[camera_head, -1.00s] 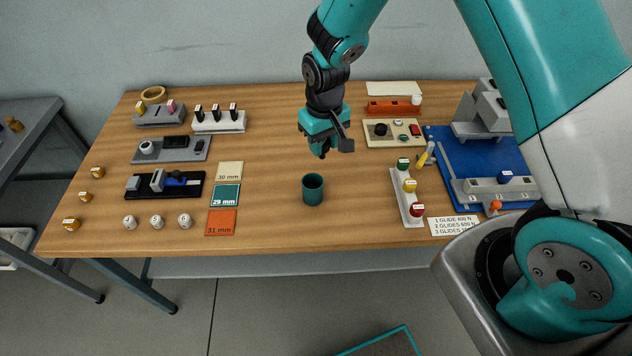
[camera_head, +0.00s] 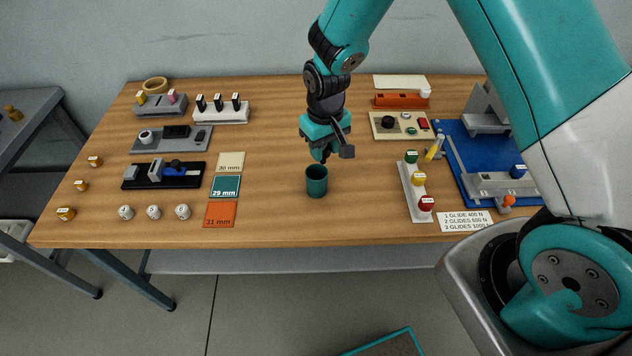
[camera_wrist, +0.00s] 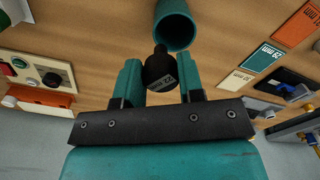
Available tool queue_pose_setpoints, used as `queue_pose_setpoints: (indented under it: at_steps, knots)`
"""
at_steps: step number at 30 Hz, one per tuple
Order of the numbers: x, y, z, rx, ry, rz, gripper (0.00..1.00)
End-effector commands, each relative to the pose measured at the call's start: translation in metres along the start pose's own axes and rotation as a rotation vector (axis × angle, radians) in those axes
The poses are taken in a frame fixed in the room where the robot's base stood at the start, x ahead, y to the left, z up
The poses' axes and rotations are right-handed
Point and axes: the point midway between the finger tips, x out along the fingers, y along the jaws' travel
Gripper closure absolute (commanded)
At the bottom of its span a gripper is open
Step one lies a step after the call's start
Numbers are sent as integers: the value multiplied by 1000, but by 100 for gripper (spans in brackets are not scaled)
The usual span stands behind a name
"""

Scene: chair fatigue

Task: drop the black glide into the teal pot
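The teal pot (camera_head: 317,187) stands upright on the wooden table near its front middle. My gripper (camera_head: 322,158) is just above and behind the pot's mouth in the head view. In the wrist view, the black glide (camera_wrist: 160,72) sits between the two teal fingers of my gripper (camera_wrist: 161,82), which look shut on it. The glide has a pale label and a narrow neck pointing towards the pot. The pot (camera_wrist: 174,24) is just past the glide at the top of the wrist view, its open mouth partly covered by the neck. The glide cannot be made out in the head view.
Coloured cards (camera_head: 225,187) lie left of the pot. A white rack with green, yellow and red knobs (camera_head: 417,203) stands to its right. The table around the pot is clear.

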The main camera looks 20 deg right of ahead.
Motion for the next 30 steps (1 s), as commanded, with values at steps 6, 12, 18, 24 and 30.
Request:
queue_pose_setpoints:
  at_steps: [6, 12, 18, 24, 30]
  knots:
    - [0, 0, 0, 0, 0, 0, 36]
    - [-1, 0, 0, 0, 0, 0, 36]
    - [-22, 0, -1, 0, 4, 0, 36]
    - [-71, 0, -1, 0, 8, 0, 36]
    - [-122, 0, -1, 0, 7, 0, 36]
